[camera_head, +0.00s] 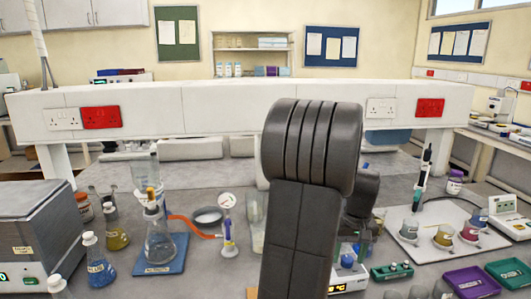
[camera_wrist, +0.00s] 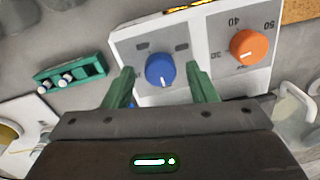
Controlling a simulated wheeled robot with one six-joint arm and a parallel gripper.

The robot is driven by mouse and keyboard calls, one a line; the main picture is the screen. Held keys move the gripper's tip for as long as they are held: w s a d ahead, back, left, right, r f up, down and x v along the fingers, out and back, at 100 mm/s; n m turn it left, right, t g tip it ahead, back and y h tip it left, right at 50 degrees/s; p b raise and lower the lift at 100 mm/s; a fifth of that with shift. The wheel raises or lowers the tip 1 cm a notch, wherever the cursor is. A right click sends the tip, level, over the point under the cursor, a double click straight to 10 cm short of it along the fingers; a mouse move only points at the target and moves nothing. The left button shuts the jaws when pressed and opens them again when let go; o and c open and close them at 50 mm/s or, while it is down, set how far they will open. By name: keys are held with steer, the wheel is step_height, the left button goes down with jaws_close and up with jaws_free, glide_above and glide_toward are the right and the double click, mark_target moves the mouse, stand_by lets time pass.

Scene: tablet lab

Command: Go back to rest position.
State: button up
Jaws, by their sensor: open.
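My gripper (camera_wrist: 161,80) shows in the wrist view with its two green fingers apart. It is open, with nothing held between the fingers. A blue knob (camera_wrist: 160,71) on a white device panel (camera_wrist: 203,62) appears between the fingertips; I cannot tell whether the fingers touch it. An orange knob (camera_wrist: 249,47) sits to its right on the same panel. In the head view my dark arm rises through the middle and hides much of the bench behind it. The white device (camera_head: 348,281) shows partly at the arm's lower right.
A green rack (camera_wrist: 72,71) with small vials lies left of the device, and a glass beaker (camera_wrist: 298,102) lies right. In the head view, a flask (camera_head: 160,243) stands on a blue mat left of my arm. A white tray (camera_head: 408,252) with beakers is to the right.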

steer(key=shift+f, duration=0.2)
steer(key=shift+r, duration=0.1)
step_height(320, 180, up, 14)
step_height(320, 180, down, 14)
steer(key=shift+f, duration=0.2)
steer(key=m+b, duration=0.1)
steer(key=m, duration=0.2)
steer(key=shift+m, duration=0.4)
steer(key=m+b, duration=0.2)
steer(key=m, duration=0.2)
steer(key=shift+m+b, duration=0.3)
steer(key=shift+b, duration=0.05)
steer(key=m+b, duration=0.2)
steer(key=m, duration=0.2)
steer(key=shift+b, duration=0.4)
steer(key=m+b, duration=0.2)
steer(key=m, duration=0.1)
steer(key=shift+m, duration=0.4)
steer(key=shift+s+r, duration=0.1)
steer(key=shift+r, duration=1.05)
